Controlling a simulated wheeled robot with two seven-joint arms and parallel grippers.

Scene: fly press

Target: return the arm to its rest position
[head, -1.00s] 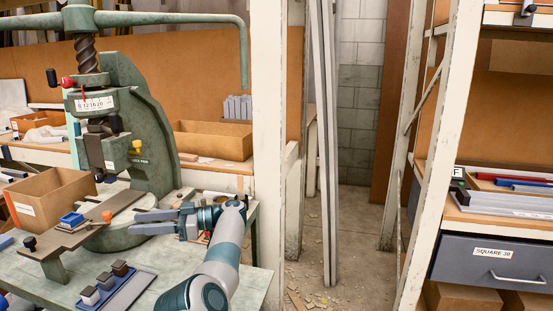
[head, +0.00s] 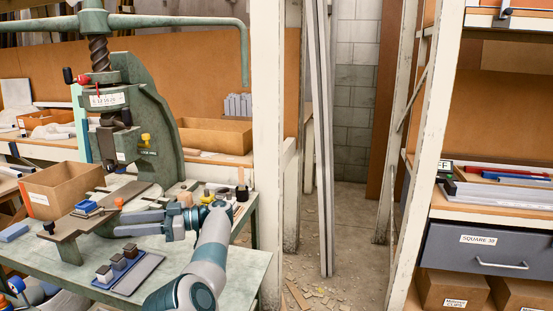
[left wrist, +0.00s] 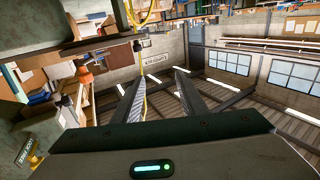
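My left gripper (head: 142,223) is in front of the green fly press (head: 160,120), above the bench (head: 225,265). Its two grey fingers are apart and point left. In the left wrist view the fingers (left wrist: 158,85) stand apart with nothing between them, with the room's windows beyond. My left arm (head: 215,245) reaches up from the bottom of the head view. My right gripper does not show.
A cardboard box (head: 62,190) stands left.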

